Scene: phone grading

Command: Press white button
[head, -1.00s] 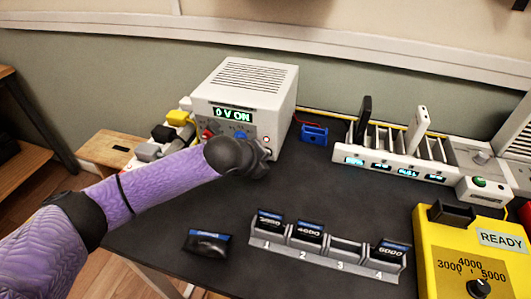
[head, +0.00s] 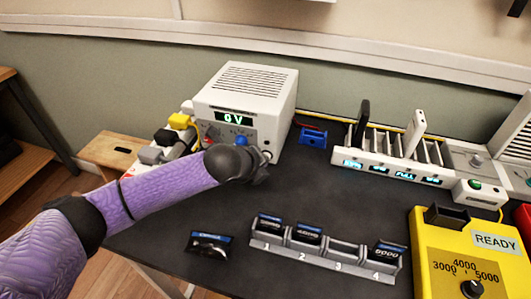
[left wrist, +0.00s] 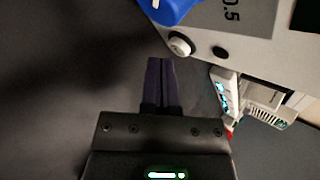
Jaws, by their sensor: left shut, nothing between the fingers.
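The white power supply box (head: 246,92) stands at the back of the dark table, and its display (head: 235,117) reads "0 V". In the left wrist view the round white button (left wrist: 180,44) is on its front panel, between a blue knob (left wrist: 168,8) and a small dark round spot (left wrist: 220,52). My left gripper (head: 264,176) is just in front of the panel's lower right. Its fingers (left wrist: 160,64) are shut together and empty, with tips close to the white button but apart from it. My right gripper is not in view.
A battery rack (head: 322,257) with numbered slots and a loose dark battery pack (head: 210,245) lie in front. A white charging dock (head: 395,165) stands at the right, and a yellow tester (head: 470,262) is at the front right. A small blue item (head: 312,137) sits beside the box.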

